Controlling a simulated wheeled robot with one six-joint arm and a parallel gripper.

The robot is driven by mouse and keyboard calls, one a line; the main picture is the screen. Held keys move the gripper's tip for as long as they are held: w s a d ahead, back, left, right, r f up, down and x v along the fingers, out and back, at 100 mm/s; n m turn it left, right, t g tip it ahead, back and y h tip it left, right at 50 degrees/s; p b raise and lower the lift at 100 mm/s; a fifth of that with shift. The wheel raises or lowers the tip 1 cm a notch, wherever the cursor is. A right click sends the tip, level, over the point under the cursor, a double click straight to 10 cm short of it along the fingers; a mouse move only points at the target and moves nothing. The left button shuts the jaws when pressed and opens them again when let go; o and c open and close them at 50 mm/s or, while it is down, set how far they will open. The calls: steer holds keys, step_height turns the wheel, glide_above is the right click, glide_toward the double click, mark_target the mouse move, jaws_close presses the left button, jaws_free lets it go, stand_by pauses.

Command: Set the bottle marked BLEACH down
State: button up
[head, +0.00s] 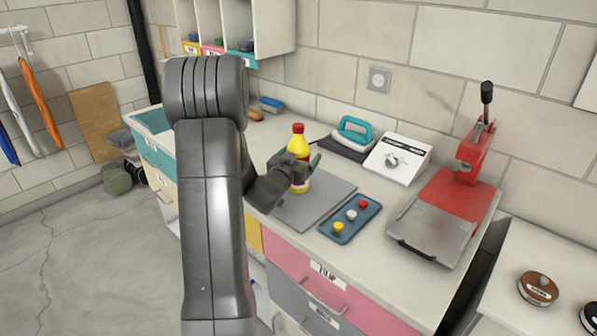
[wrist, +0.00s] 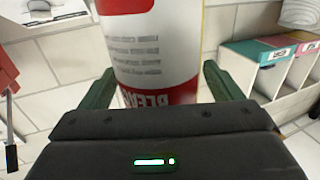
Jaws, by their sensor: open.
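The bottle (head: 298,142) is yellow with a red cap and stands upright at the grey mat (head: 310,211) on the counter. In the wrist view the bottle (wrist: 158,50) fills the middle, with a red and white label whose lettering, reading BLEACH, is upside down and partly cut off. My gripper (head: 302,168) is at the bottle's middle. In the wrist view its green fingers (wrist: 157,88) are apart, one on each side of the bottle, with a gap visible at least on the right. The gripper hides part of the bottle in the head view.
Right of the mat is a blue tray (head: 330,228) with red, white and yellow pieces. Behind are a teal-handled iron-like tool (head: 354,131) and a white box (head: 398,159). A red press (head: 447,194) stands further right. White cubbies (head: 270,28) hang at the back.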

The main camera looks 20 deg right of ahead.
steer(key=shift+w+d, duration=0.35)
steer(key=c, duration=1.8)
steer(key=shift+r, duration=0.1)
jaws_close()
steer(key=shift+r, duration=0.1)
